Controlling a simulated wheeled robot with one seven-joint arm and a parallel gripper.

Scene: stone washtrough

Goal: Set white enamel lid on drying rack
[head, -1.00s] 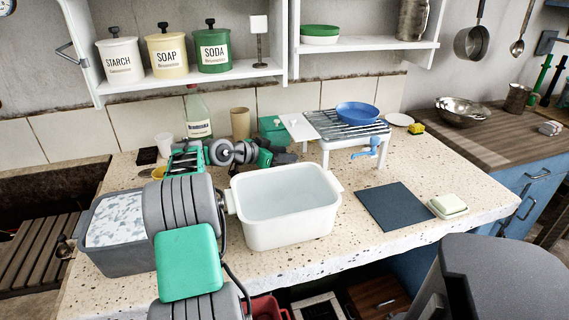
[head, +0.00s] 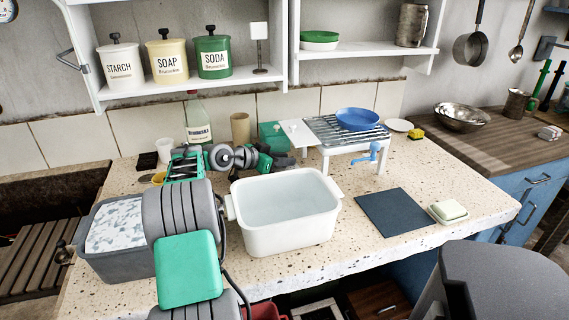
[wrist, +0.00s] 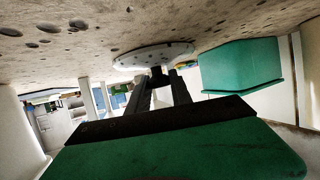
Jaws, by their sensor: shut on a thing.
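The white enamel lid (wrist: 150,55) shows in the wrist view as a pale disc with a dark knob. My gripper (wrist: 160,76) is shut on the knob, close to the speckled counter. In the head view my gripper (head: 284,162) is low behind the white basin, and I cannot make out the lid there. The drying rack (head: 325,130) stands to its right, with a slatted metal top, white legs and a white panel at its left end. A blue bowl (head: 357,119) sits on the rack's back right part; the slats at the front and left are bare.
The water-filled white basin (head: 285,238) stands in front of my gripper. A green box (head: 271,134) is behind it and shows close by in the wrist view (wrist: 240,66). A bottle (head: 198,125) and beige cup (head: 240,128) stand behind my arm. A blue crank (head: 374,152) projects from the rack's front.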

